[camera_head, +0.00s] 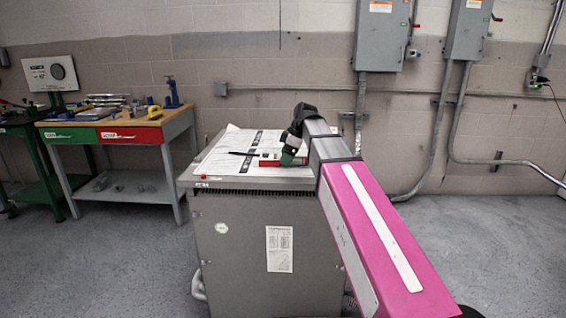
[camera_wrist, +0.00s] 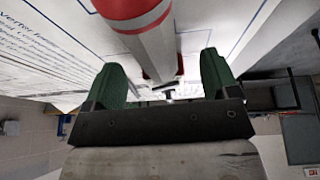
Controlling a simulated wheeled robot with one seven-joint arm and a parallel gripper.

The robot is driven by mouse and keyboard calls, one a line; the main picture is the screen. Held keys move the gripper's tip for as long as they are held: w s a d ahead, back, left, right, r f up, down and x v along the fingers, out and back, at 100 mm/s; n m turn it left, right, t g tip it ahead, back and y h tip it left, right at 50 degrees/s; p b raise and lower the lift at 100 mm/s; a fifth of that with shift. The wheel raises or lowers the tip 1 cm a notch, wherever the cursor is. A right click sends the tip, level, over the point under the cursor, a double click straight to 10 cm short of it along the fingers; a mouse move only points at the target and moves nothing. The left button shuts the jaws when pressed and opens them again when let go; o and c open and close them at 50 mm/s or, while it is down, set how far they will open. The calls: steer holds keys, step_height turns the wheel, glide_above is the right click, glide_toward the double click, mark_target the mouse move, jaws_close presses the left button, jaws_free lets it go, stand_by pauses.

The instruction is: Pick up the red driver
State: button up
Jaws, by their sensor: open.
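The red driver (camera_head: 269,163) lies on the papers on top of the grey cabinet (camera_head: 245,240), partly hidden behind my gripper in the head view. Its dark shaft points left. In the wrist view the driver (camera_wrist: 150,35) shows large, with a red part, a pale band and a grey part. My gripper (camera_head: 291,158) is at the driver, over the cabinet top. In the wrist view its green fingers (camera_wrist: 163,78) are spread apart, and the driver's grey part reaches into the space between them. I cannot tell whether a finger touches it.
Printed sheets (camera_head: 232,145) cover much of the cabinet top. A workbench (camera_head: 165,125) with green and red drawers and several tools stands to the left. Grey electrical boxes (camera_head: 380,35) and conduits are on the wall behind.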

steer(key=shift+a+f, duration=0.25)
steer(key=shift+f, duration=0.3)
steer(key=shift+c, duration=0.3)
steer(key=c, duration=1.1)
steer(key=shift+r, duration=0.1)
step_height(320, 180, up, 4)
steer(key=shift+w+f, duration=0.1)
steer(key=shift+f, duration=0.05)
steer(key=s+a+r, duration=0.5)
steer(key=a+r, duration=0.2)
steer(key=a, duration=0.3)
steer(key=shift+s+a, duration=0.15)
steer(key=shift+a, duration=0.05)
steer(key=shift+r, duration=0.1)
